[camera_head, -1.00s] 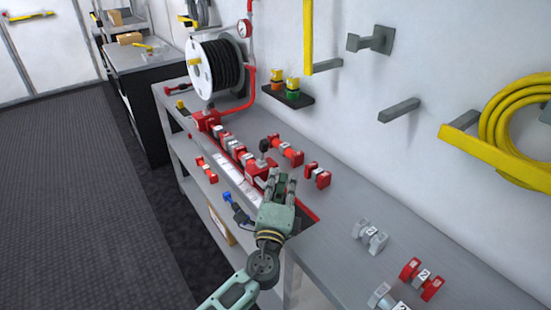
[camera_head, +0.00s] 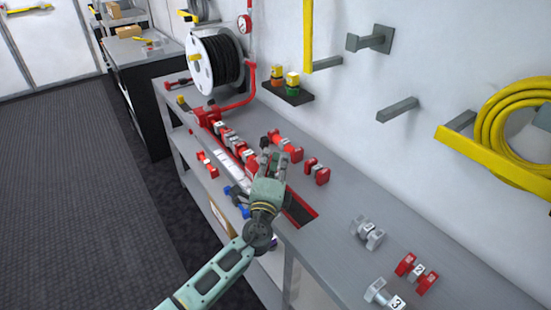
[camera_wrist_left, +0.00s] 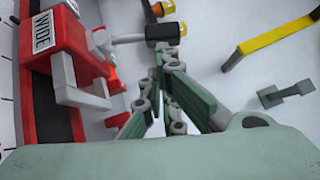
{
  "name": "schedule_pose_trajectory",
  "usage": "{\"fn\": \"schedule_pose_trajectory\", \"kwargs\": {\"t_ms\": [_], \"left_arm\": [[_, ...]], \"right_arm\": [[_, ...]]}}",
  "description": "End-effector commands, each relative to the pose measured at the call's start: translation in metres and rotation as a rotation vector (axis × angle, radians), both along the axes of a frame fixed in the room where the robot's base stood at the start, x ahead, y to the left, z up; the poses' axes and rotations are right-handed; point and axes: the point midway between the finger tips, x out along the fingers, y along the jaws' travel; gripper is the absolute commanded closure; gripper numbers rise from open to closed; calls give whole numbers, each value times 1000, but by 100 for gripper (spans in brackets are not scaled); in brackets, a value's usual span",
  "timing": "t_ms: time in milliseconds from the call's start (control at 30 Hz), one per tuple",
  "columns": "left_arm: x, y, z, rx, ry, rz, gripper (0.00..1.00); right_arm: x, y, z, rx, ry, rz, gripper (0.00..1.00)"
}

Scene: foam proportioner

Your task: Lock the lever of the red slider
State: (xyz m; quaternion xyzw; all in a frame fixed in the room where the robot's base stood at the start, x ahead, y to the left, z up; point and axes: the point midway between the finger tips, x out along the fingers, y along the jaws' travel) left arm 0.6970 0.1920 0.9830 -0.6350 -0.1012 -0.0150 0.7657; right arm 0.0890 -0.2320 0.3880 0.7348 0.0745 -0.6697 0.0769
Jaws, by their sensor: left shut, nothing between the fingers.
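The red slider carries a "WIDE" label and shows large at the left of the left wrist view (camera_wrist_left: 85,40). In the head view it is mostly hidden behind my left gripper (camera_head: 272,152). Its lever (camera_wrist_left: 128,39), a pale rod with a black knob, sticks out to the right in the wrist view. My left gripper (camera_wrist_left: 165,80) is shut and empty, with its fingers close to the lever just below the knob. I cannot tell whether they touch it. My right gripper is not in view.
A hose reel (camera_head: 215,62) stands at the bench's far end. Small red fittings (camera_head: 317,171) lie right of the gripper. Grey (camera_head: 367,232) and red numbered pieces (camera_head: 416,272) lie nearer. A dark red-edged slot (camera_head: 299,208) runs beside the arm.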

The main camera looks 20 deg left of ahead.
Motion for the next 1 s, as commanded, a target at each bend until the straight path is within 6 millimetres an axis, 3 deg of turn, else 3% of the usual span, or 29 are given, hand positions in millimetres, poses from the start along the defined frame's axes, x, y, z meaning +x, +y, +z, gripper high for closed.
{"fn": "schedule_pose_trajectory", "kwargs": {"t_ms": [100, 667, 1000], "left_arm": [[1, 1, 6, -23, 17, 0, 100], [4, 5, 12, -91, 71, 2, 100], [10, 13, 28, -218, 169, 3, 100]], "right_arm": [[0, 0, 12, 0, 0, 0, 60], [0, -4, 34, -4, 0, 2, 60], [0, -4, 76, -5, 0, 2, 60]]}}
